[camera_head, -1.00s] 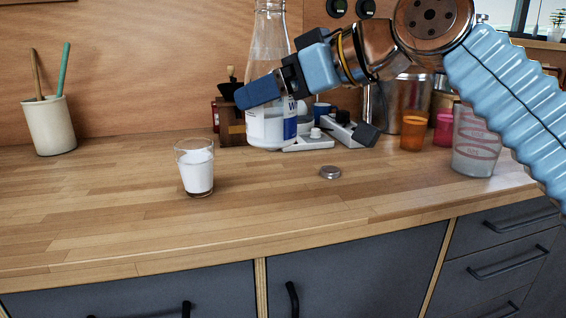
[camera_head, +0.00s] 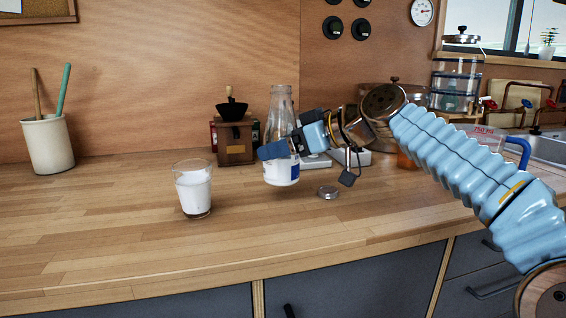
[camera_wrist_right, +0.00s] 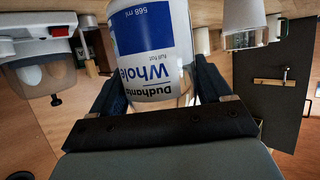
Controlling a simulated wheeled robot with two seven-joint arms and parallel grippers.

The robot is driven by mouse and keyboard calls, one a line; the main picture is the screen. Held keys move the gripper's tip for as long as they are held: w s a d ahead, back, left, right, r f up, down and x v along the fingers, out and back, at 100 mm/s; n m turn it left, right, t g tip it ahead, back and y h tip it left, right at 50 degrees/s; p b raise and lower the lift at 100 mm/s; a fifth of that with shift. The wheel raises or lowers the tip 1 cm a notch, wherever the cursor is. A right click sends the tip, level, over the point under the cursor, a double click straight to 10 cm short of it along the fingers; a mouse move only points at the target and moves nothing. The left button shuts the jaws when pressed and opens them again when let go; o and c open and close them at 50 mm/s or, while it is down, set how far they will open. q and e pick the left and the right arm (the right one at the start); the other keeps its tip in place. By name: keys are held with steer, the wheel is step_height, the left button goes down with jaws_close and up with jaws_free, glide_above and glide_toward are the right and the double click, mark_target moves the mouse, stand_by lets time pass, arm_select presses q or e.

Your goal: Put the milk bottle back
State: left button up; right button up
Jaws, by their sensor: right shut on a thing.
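The milk bottle (camera_head: 280,103) is clear glass, upright and uncapped, with some milk low inside and a blue-and-white label. My right gripper (camera_head: 278,149) is shut on its body, and the bottle's base seems to be just above the counter; contact is hard to tell. In the right wrist view the bottle's label (camera_wrist_right: 150,50) fills the space between the fingers of the gripper (camera_wrist_right: 160,95). A glass of milk (camera_head: 194,192) stands to the left of the bottle. A small round metal cap (camera_head: 328,192) lies on the counter to the right. My left gripper is out of view.
A wooden coffee grinder (camera_head: 235,140) stands behind the bottle at the wall. A utensil crock (camera_head: 48,145) stands at far left. A white scale-like item (camera_head: 315,161) lies behind my gripper. The wooden counter (camera_head: 110,235) is clear at front and left.

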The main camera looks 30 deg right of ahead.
mark_target(296, 158)
steer(key=shift+w+f, duration=0.15)
steer(key=shift+f, duration=1.5)
steer(key=shift+f+b, duration=0.15)
steer(key=shift+b, duration=0.15)
steer(key=o, duration=1.6)
steer(key=shift+c, duration=0.2)
steer(key=shift+d+r, duration=0.15)
steer(key=shift+r, duration=0.05)
steer(key=v, duration=1.2)
